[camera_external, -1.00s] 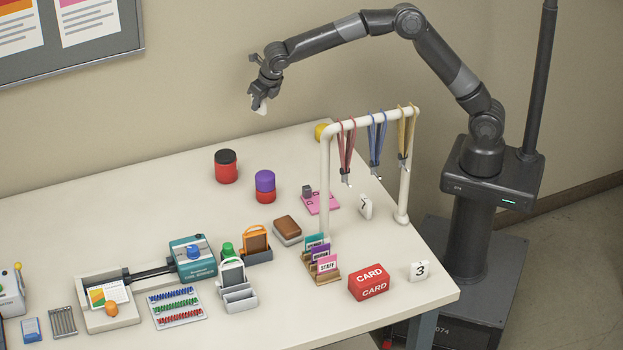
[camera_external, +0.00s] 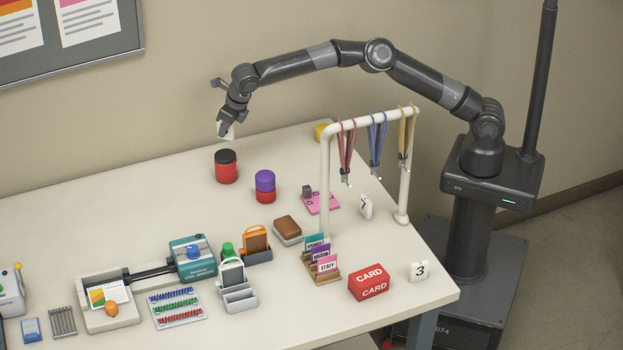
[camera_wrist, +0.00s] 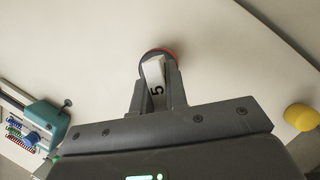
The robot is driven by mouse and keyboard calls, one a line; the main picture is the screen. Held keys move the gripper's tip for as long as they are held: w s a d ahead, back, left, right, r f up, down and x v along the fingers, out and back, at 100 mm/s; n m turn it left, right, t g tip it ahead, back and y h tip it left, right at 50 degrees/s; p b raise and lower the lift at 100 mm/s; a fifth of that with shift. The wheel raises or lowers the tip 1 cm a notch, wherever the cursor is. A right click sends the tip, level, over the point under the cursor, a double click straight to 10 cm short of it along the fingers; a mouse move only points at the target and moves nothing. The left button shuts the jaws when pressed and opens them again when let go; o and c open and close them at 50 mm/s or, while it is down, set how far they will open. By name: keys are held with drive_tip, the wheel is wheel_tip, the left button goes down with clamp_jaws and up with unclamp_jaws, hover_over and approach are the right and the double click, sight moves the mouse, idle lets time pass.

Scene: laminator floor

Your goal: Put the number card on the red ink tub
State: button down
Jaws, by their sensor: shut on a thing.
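The number card (camera_wrist: 155,75) is white with a black 5, and it is held between the fingers of my gripper (camera_external: 226,127). In the external view the card (camera_external: 229,132) shows as a small white piece at the fingertips. The red ink tub (camera_external: 226,172) is red with a black lid and stands on the table just below the gripper, with a gap between card and lid. In the wrist view the tub (camera_wrist: 164,52) shows as a dark round top with a red edge, partly hidden behind the card and fingers.
A red tub with a purple lid (camera_external: 265,186) stands to the right. The white rack (camera_external: 325,185) with hanging lanyards stands at the right. Cards 7 (camera_external: 366,207) and 3 (camera_external: 419,271) stand on the table. Table left of the tub is clear.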

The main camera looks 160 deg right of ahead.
drive_tip(key=shift+w+f, duration=0.45)
drive_tip(key=shift+w, duration=0.25)
drive_tip(key=shift+f, duration=1.95)
drive_tip(key=shift+f, duration=0.1)
drive_tip(key=c, duration=1.4)
unclamp_jaws()
drive_tip(key=shift+c, duration=0.2)
drive_tip(key=v, duration=1.2)
